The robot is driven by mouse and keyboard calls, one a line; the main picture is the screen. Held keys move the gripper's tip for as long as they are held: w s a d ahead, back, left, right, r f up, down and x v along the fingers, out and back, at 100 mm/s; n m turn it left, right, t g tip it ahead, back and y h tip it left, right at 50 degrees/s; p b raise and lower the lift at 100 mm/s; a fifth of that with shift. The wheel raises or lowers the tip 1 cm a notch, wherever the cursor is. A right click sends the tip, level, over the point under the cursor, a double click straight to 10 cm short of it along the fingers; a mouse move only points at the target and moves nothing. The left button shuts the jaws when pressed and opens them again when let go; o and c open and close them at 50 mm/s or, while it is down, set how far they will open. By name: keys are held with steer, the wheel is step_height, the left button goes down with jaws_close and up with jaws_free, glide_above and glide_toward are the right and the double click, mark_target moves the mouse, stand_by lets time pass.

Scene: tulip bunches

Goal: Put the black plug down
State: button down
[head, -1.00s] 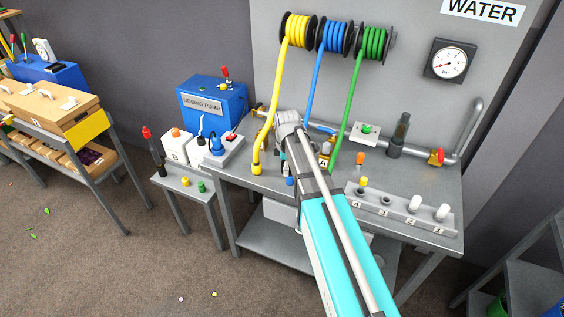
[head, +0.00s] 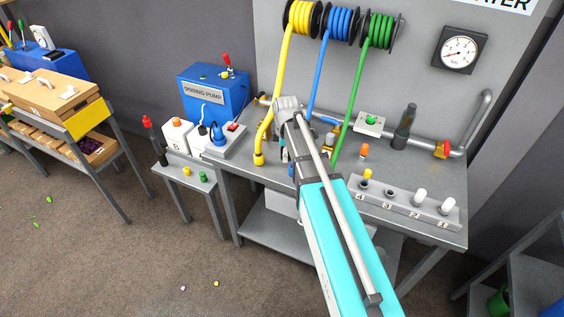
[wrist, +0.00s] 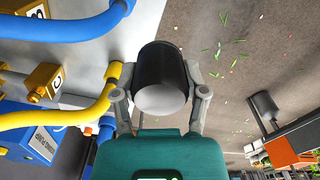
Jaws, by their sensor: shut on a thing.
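The black plug (wrist: 160,62), a dark cylinder with a pale grey end, is between the fingers of my gripper (wrist: 160,92) in the wrist view. The gripper is shut on it. In the head view my wrist hides the fingers and the plug, over the left part of the steel bench (head: 413,226) near the hanging hoses.
The yellow hose (head: 270,122), blue hose (head: 318,78) and green hose (head: 357,98) hang close around my wrist. A numbered grey rack (head: 402,203) with white plugs stands at the bench's right front. A small side table (head: 196,180) and the blue dosing pump (head: 212,94) are left.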

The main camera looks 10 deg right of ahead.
steer(key=shift+s+a+f+m+b, duration=0.15)
steer(key=shift+a+f+m+b, duration=0.05)
steer(key=shift+a, duration=0.3)
steer(key=shift+s+a+f+m+b, duration=0.2)
steer(key=shift+a+f, duration=0.05)
steer(key=shift+a, duration=0.25)
steer(key=shift+s+a+f+m+b, duration=0.15)
steer(key=shift+a+f+m+b, duration=0.05)
steer(key=shift+a, duration=0.3)
steer(key=b, duration=0.9)
glide_above(279, 162)
steer(key=f, duration=0.9)
steer(key=shift+s, duration=0.25)
steer(key=shift+f, duration=0.1)
steer(key=shift+w+d+f+b, duration=0.1)
steer(key=shift+w+f+b, duration=0.25)
steer(key=shift+f+b, duration=1.6)
steer(key=shift+b, duration=0.05)
steer(key=shift+f, duration=0.1)
